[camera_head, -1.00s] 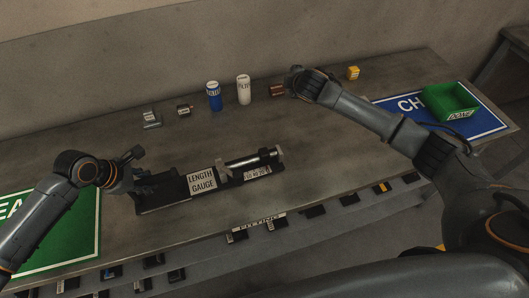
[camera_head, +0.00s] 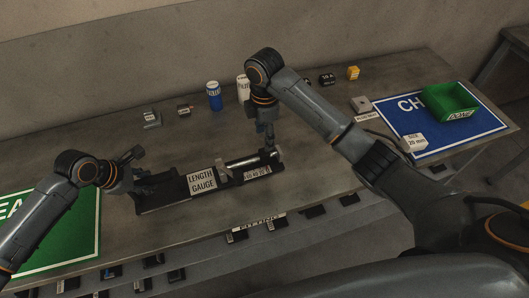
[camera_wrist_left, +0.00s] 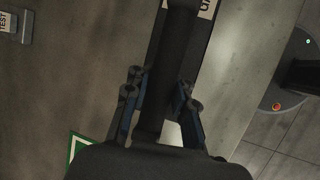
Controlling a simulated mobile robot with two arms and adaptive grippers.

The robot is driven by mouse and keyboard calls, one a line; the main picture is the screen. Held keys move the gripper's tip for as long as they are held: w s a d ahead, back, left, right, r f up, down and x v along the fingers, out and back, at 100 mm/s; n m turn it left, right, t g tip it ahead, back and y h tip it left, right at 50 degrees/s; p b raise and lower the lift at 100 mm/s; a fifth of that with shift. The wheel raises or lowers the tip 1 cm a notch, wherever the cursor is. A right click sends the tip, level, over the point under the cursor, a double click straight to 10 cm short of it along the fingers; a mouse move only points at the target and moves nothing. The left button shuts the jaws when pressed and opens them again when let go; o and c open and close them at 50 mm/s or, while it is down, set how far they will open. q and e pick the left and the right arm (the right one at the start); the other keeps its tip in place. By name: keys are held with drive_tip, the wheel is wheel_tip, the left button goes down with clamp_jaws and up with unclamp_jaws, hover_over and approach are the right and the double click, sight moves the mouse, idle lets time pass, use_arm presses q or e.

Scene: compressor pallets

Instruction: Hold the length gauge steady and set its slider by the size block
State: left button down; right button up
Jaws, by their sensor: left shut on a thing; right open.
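The length gauge (camera_head: 201,184) is a dark bar fixture with a white label, lying along the front of the table. A pale upright piece (camera_head: 222,171), perhaps its slider, stands mid-gauge, with a light rod to its right. My left gripper (camera_head: 136,179) is shut on the gauge's dark left end; the left wrist view shows its fingers (camera_wrist_left: 160,108) on both sides of a dark bar. My right gripper (camera_head: 270,147) is open, pointing down at the gauge's right end; whether it touches is unclear. A white block marked "SIZE 20 mm" (camera_head: 413,142) sits at the blue mat's near-left edge.
A blue can (camera_head: 214,95), a white can (camera_head: 243,88) partly hidden by my right arm, and small parts stand along the back. A green bin (camera_head: 451,102) is on the blue mat (camera_head: 488,122). A green mat (camera_head: 70,235) lies front left. Labelled slots line the front edge.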

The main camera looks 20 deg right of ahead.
sight(264, 151)
wheel_tip(264, 151, down, 9)
drive_tip(key=shift+f, duration=0.1)
idle(0.3)
clamp_jaws()
